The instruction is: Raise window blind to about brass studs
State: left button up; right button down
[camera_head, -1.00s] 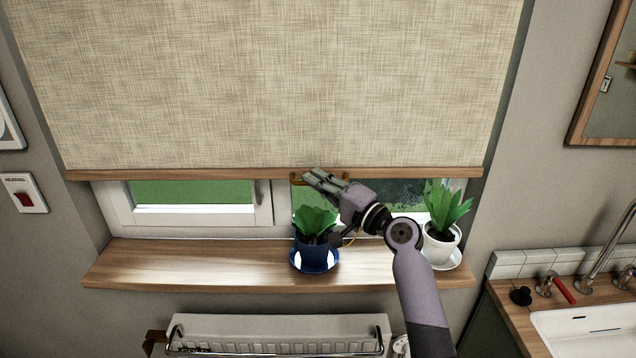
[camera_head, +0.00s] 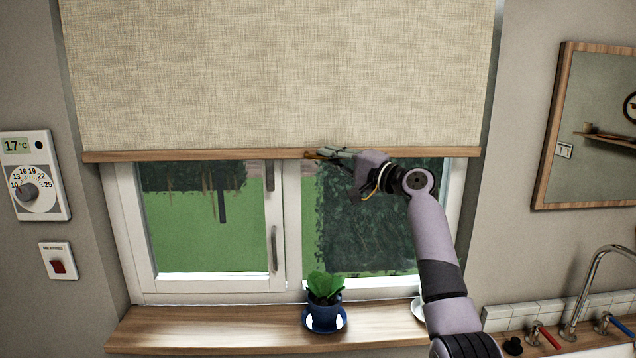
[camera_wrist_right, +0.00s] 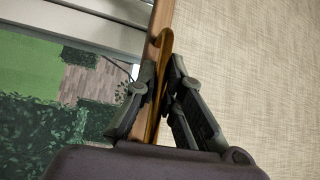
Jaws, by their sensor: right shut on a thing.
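The beige woven window blind (camera_head: 280,75) hangs over the upper part of the window, with a wooden bottom bar (camera_head: 200,155) along its lower edge. My right gripper (camera_head: 330,154) is at the middle of the bar. In the right wrist view the gripper (camera_wrist_right: 165,85) is shut on the brown curved handle (camera_wrist_right: 164,45) of the bar, with a finger on each side. The blind's cloth (camera_wrist_right: 250,60) shows beside it. I make out no brass studs in these frames. My left gripper is not in view.
The window (camera_head: 205,230) is uncovered below the bar. A plant in a blue pot (camera_head: 324,310) stands on the wooden sill (camera_head: 190,330); my arm mostly hides a white saucer (camera_head: 418,310). A thermostat (camera_head: 35,177) and red switch (camera_head: 57,266) are left, a mirror (camera_head: 595,130) right.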

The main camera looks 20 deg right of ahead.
notch_tip(320, 180, up, 4)
jog(key=shift+f+p, duration=0.1)
jog(key=shift+p, duration=0.45)
jog(key=shift+r, duration=0.2)
jog(key=c, duration=1.8)
grip_release()
jog(key=shift+f, duration=0.1)
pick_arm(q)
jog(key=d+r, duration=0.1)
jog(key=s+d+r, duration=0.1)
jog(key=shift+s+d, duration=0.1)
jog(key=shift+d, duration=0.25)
pick_arm(e)
jog(key=shift+o, duration=0.5)
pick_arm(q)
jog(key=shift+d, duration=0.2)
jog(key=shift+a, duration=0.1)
pick_arm(e)
jog(key=v, duration=1.2)
